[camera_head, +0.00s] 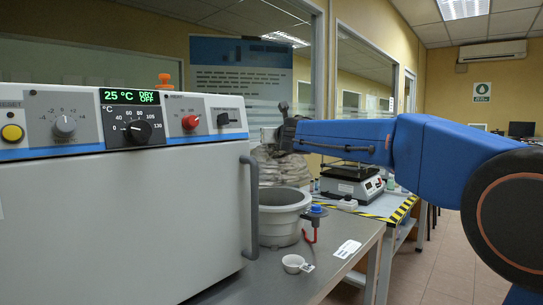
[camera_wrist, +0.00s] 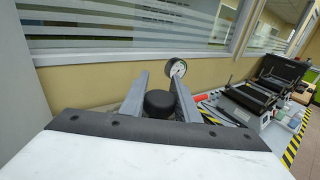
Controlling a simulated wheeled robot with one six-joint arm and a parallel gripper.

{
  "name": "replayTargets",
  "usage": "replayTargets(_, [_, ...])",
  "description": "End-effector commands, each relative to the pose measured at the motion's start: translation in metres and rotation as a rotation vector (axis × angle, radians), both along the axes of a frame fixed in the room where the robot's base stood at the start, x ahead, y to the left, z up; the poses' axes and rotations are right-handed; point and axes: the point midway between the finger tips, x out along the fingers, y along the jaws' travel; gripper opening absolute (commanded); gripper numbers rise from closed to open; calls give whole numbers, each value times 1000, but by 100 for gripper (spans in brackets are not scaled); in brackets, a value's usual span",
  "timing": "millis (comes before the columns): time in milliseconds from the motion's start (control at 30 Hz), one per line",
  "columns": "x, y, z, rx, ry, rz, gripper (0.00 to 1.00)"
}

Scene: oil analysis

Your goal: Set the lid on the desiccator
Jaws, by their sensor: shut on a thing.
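The desiccator (camera_head: 284,222) is a grey, round bowl on the grey bench, right of the white oven. Its lid (camera_head: 280,168) looks like a translucent grey-brown dome, directly above the bowl. Whether the lid's rim touches the bowl I cannot tell. My gripper (camera_head: 272,134) reaches in from the right at the top of the lid. In the wrist view my gripper (camera_wrist: 160,95) has its two grey fingers on either side of a dark round knob (camera_wrist: 159,104), shut on it. The dome below the knob is hidden in that view.
The oven (camera_head: 120,215) with its handle (camera_head: 250,210) stands close left of the bowl. A small white cup (camera_head: 293,263) and a blue-topped item with a red part (camera_head: 316,212) sit beside it. A hotplate device (camera_head: 352,182) stands on the far bench.

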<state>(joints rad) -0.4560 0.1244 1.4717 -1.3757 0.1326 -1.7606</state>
Motion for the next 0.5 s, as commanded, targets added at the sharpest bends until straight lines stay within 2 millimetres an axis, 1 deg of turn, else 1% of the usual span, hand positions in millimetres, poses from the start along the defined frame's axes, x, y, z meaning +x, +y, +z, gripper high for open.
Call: replayTargets(500, [0, 0, -25, -1, 0, 0, 0])
